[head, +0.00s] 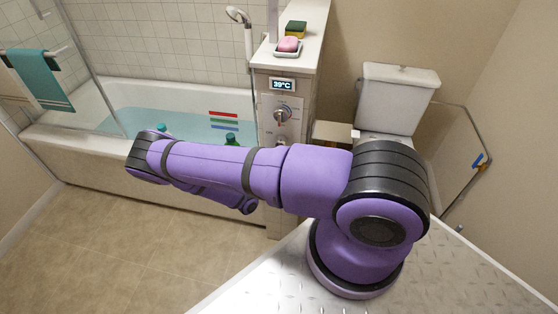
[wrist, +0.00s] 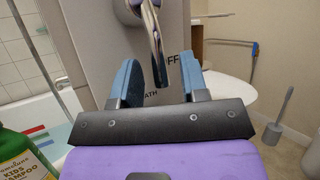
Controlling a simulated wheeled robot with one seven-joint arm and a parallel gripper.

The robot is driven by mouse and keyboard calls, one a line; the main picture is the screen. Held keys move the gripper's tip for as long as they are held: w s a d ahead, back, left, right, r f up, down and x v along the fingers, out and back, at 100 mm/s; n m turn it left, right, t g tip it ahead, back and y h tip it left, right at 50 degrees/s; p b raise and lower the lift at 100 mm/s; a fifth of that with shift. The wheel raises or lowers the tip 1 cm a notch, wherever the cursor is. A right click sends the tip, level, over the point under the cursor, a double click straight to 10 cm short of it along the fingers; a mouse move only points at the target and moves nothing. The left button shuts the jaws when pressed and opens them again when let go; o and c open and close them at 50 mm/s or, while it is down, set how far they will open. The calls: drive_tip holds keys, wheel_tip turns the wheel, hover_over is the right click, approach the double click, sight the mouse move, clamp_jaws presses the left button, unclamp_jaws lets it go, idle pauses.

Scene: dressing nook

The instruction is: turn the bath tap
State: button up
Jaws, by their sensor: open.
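The bath tap (head: 282,115) is a chrome knob with a lever on the panel at the bath's end, under a display reading 39°C. In the wrist view its chrome lever (wrist: 155,45) hangs down, slightly tilted, in front of the panel, near the letters "BATH" and a partly hidden "OFF". My gripper (wrist: 159,72) is open, with one blue finger on each side of the lever's lower end in the picture. I cannot tell whether either finger touches it. In the head view my purple arm hides the gripper and the lower panel.
The bath (head: 90,142) holds water, with red, green and blue strips (head: 224,120) showing. A green shampoo bottle (wrist: 20,155) stands close at the left. The toilet (head: 395,100) is right of the panel. A soap dish (head: 288,52) and sponge (head: 296,28) sit on the ledge above.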

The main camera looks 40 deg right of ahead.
drive_tip(key=v, duration=0.9)
drive_tip(key=a+r+m+g+y, duration=0.2)
drive_tip(key=r+m+g+y, duration=0.35)
drive_tip(key=r, duration=1.25)
drive_tip(key=a+r+m+g+y, duration=0.3)
drive_tip(key=r+m+y, duration=0.6)
drive_tip(key=r, duration=0.9)
drive_tip(key=s+a+r+m+t+y, duration=0.1)
drive_tip(key=s+r+m+t+y, duration=0.4)
drive_tip(key=s+r, duration=1.6)
drive_tip(key=shift+s+a+r+t+y, duration=0.3)
drive_tip(key=shift+r+t+y, duration=1.15)
drive_tip(key=shift+t, duration=1.8)
drive_tip(key=shift+w+a+f+m+y, duration=0.1)
drive_tip(key=shift+w+f+m+y, duration=0.15)
drive_tip(key=shift+f+y, duration=0.1)
